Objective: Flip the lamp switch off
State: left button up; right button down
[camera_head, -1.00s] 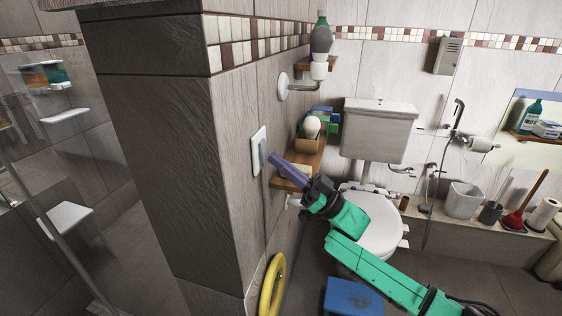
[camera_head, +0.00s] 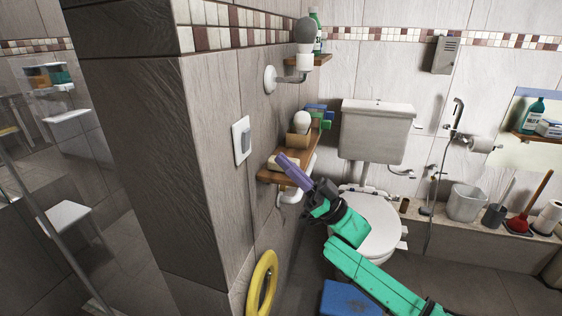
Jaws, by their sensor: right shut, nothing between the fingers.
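The lamp switch (camera_head: 242,140), a white plate with a grey rocker, is on the side face of the tiled pillar. The wall lamp (camera_head: 305,36) is up and to the right of it, with a white base and arm and a grey bulb that shows no glow. My right gripper (camera_head: 286,166) has purple fingers, shut and empty. Its tips are to the right of and a little below the switch, apart from it, in front of the wooden shelf. The rocker's exact tilt is too small to tell. My left gripper is out of view.
The wooden shelf (camera_head: 268,176) holds a box with a white bulb (camera_head: 302,122) and other small items, close behind my fingers. A yellow ring (camera_head: 262,284) hangs low on the pillar. The toilet (camera_head: 378,130) stands behind my arm. A blue stool (camera_head: 350,300) is below.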

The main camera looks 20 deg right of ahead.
jog(key=s+d+f+b, duration=0.2)
jog(key=d+f, duration=0.1)
jog(key=f, duration=0.4)
jog(key=shift+d, duration=0.2)
jog(key=shift+s, duration=0.1)
